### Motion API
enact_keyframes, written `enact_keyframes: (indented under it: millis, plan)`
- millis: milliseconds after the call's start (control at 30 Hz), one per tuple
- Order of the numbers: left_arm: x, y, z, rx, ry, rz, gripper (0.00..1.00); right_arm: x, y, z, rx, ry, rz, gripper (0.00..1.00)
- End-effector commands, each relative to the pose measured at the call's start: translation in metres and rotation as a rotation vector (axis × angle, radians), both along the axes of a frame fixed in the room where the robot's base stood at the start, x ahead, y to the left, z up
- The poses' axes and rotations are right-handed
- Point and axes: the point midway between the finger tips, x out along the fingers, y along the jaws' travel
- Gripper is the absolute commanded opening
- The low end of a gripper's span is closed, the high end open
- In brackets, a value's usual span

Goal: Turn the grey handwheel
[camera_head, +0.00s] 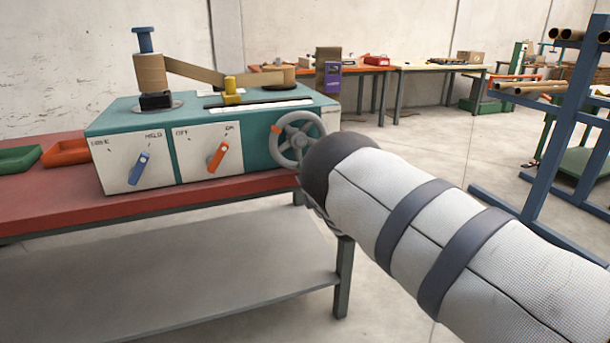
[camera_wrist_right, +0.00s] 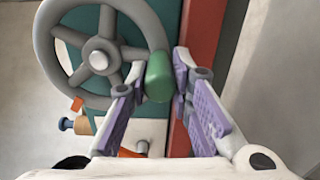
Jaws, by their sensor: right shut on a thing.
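The grey handwheel (camera_head: 299,138) is on the right end of the teal winder (camera_head: 258,146), with an orange mark on its rim at the left. In the right wrist view the handwheel (camera_wrist_right: 99,57) fills the upper left, and a green handle (camera_wrist_right: 158,76) sticks out from its rim. My right gripper (camera_wrist_right: 157,82) has its purple-padded fingers on either side of the green handle and is shut on it. In the head view my right arm hides this gripper and the handle. My left gripper is not in view.
The winder stands on a red-topped bench (camera_head: 60,207). Its front has a blue lever (camera_head: 138,168) and an orange lever (camera_head: 217,156). An orange tray (camera_head: 66,152) lies to the left. A blue rack (camera_head: 560,130) stands at the right; the floor between is clear.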

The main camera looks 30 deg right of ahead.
Motion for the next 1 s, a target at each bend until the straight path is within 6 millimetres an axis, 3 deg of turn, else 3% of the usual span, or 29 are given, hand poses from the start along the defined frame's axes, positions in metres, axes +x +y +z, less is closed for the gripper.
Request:
enact_keyframes:
  millis: [367,400,500,833,1000]
  plan:
    - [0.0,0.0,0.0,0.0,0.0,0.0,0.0,-0.001,-0.002,0.0,-0.003,0.002,-0.004,0.0]
    - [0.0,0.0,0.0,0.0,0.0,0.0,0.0,-0.001,-0.002,0.0,-0.003,0.002,-0.004,0.23]
    - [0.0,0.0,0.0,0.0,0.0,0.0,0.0,-0.001,-0.002,0.0,-0.003,0.002,-0.003,0.41]
    - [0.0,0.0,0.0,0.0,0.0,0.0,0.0,-0.004,0.0,0.0,-0.003,0.002,-0.002,0.41]
    - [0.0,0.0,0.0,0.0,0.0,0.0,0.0,-0.037,0.008,-0.001,-0.002,0.005,-0.003,0.41]
